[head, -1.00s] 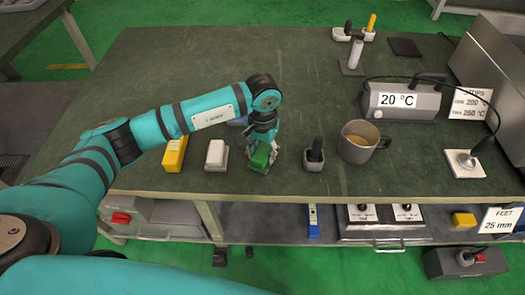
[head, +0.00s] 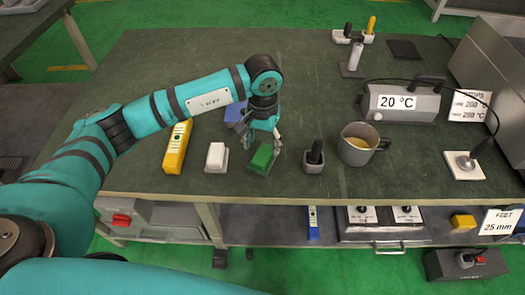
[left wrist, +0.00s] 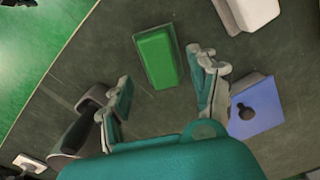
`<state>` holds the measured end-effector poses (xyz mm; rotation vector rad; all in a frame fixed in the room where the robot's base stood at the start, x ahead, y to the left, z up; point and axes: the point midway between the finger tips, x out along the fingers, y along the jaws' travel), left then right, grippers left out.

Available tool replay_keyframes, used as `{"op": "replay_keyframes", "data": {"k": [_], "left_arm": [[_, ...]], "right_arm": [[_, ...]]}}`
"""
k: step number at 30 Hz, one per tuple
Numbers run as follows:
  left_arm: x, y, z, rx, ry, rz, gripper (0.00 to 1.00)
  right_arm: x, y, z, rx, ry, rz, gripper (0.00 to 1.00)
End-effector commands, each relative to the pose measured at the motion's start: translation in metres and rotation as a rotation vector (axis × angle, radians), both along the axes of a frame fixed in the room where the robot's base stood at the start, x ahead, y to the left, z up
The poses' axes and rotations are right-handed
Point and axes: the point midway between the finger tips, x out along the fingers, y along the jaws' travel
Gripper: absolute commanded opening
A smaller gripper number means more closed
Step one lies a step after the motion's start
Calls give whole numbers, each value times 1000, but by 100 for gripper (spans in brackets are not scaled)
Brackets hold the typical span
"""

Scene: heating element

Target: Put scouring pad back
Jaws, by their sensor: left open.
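My right gripper is not in view.
A white block (head: 217,156) and a yellow box (head: 177,147) stand left of the pad. A dark-handled tool (head: 314,157) and a grey mug (head: 358,143) stand right. A blue block (head: 236,114) is behind the gripper. The bench's middle is largely clear.

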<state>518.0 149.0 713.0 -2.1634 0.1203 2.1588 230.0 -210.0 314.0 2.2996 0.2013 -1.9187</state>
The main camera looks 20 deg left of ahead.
Motion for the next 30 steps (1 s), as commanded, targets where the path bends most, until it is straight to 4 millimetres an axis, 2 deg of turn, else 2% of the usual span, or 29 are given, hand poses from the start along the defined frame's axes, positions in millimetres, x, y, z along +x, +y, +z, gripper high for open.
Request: {"op": "replay_keyframes", "data": {"k": [1,6,11,16,30], "left_arm": [[2,0,14,0,-5,1,61],[1,0,46,1,-3,1,61],[0,0,64,1,-1,0,61],[-1,0,70,0,2,0,61],[-1,-2,68,-9,3,2,61]], "right_arm": [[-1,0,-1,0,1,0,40],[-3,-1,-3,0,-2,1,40],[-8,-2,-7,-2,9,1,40],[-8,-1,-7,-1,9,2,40],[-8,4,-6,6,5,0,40]]}}
